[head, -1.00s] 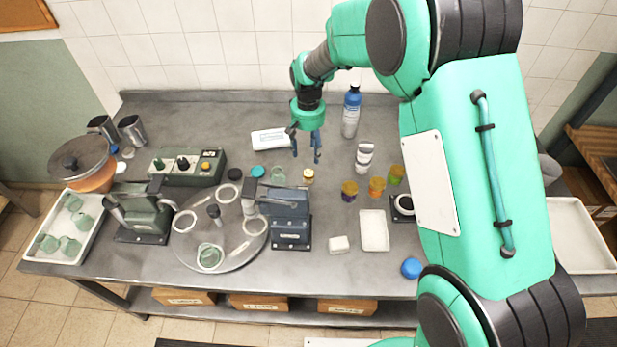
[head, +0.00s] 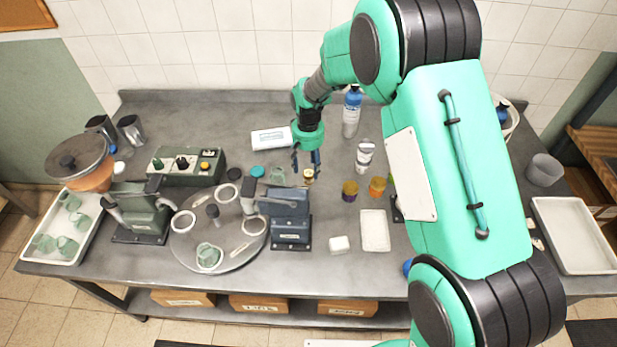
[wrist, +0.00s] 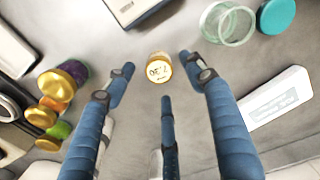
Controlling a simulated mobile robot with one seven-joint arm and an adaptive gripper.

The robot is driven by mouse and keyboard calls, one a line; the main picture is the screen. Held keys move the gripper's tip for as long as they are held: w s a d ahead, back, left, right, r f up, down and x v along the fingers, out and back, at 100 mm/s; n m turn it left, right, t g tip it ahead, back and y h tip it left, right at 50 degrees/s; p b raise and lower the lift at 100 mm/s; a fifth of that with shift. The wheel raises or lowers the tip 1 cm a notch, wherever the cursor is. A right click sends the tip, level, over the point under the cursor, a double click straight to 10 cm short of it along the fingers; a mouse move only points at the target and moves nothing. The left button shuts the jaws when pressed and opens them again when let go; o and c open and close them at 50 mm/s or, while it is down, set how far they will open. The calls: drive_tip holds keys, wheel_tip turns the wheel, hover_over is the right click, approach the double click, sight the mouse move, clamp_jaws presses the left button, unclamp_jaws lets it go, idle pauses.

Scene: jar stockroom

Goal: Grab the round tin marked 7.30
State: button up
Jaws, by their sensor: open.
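The round tin marked 7.30 (wrist: 159,69) is small, with a gold rim and a pale top bearing dark print. In the wrist view it stands between and just beyond the tips of my open gripper (wrist: 155,82). In the head view the tin (head: 309,174) sits on the grey bench, right behind the blue-grey device. The fingers partly cover the tin in the head view. I cannot tell the exact height gap.
Gold-lidded jars (head: 350,190) stand to the right. A clear glass jar (wrist: 228,24) and a teal lid (wrist: 276,15) lie near the tin. A blue-capped bottle (head: 351,112) and a white labelled box (head: 271,138) are behind. The blue-grey device (head: 290,222) stands in front.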

sight(309, 173)
drive_tip(key=shift+d+f+b, duration=0.1)
drive_tip(key=shift+f+b, duration=0.5)
drive_tip(key=shift+f, duration=2)
drive_tip(key=c, duration=1.3)
